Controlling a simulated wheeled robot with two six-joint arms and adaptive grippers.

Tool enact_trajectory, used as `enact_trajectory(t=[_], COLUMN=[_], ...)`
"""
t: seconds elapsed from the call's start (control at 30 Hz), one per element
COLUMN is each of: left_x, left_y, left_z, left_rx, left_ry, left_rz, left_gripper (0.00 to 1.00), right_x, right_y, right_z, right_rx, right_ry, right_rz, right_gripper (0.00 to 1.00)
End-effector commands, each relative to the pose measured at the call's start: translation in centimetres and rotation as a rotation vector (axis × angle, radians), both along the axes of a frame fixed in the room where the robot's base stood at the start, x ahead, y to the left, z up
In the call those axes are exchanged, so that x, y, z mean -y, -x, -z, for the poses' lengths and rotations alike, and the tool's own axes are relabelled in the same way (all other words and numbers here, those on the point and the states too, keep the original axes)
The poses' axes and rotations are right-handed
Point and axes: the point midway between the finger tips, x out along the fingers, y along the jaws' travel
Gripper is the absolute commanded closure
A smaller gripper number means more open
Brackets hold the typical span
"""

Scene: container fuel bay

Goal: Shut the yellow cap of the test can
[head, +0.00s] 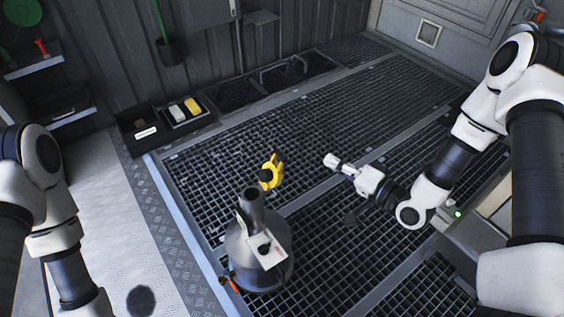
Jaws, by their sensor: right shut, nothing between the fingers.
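The test can (246,263) is a grey, cone-shaped metal can with a narrow neck and a white label, standing on the floor grating. The yellow cap (272,172) sits beside the top of the neck, up and to the right of it in the picture, and looks swung away from the mouth. The neck's dark opening shows. My right gripper (332,161) is shut and empty, to the right of the cap and apart from it. My left arm comes in at the left edge; its gripper is outside the picture.
A dark tray (183,112) with a white and a yellow block stands at the back left, beside a black bin (140,127). A small orange-tipped item (232,284) is at the can's lower left. Wall shelves are at the far left. The grating (330,112) behind the can is clear.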

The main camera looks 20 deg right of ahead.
Motion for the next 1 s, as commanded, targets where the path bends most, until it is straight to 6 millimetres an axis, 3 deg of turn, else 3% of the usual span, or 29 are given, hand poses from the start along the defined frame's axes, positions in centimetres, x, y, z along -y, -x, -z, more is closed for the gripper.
enact_trajectory(t=[0.03, 0.27, 0.7, 0.83, 1.0], left_x=[0.0, 0.0, 0.0, 0.0, 0.0], left_y=[0.0, 0.0, 0.0, 0.0, 0.0], left_z=[1.3, 1.7, 4.4, 5.3, 5.6], left_rx=[-0.001, 0.000, 0.000, 0.000, 0.000], left_ry=[0.000, 0.000, 0.000, 0.000, 0.000], left_rz=[0.000, 0.000, 0.000, 0.000, 0.000], left_gripper=[0.19, 0.19, 0.19, 0.19, 0.19], right_x=[0.3, -0.3, -4.9, -6.9, -8.0], right_y=[-0.2, -1.3, -9.1, -8.4, -8.0], right_z=[0.9, 0.8, 1.8, 2.9, 3.3], right_rx=[0.009, 0.016, 0.017, 0.012, 0.013], right_ry=[-0.004, 0.000, 0.001, -0.001, -0.002], right_rz=[0.008, 0.005, 0.004, 0.004, 0.007], right_gripper=[1.00, 1.00, 1.00, 1.00, 1.00])
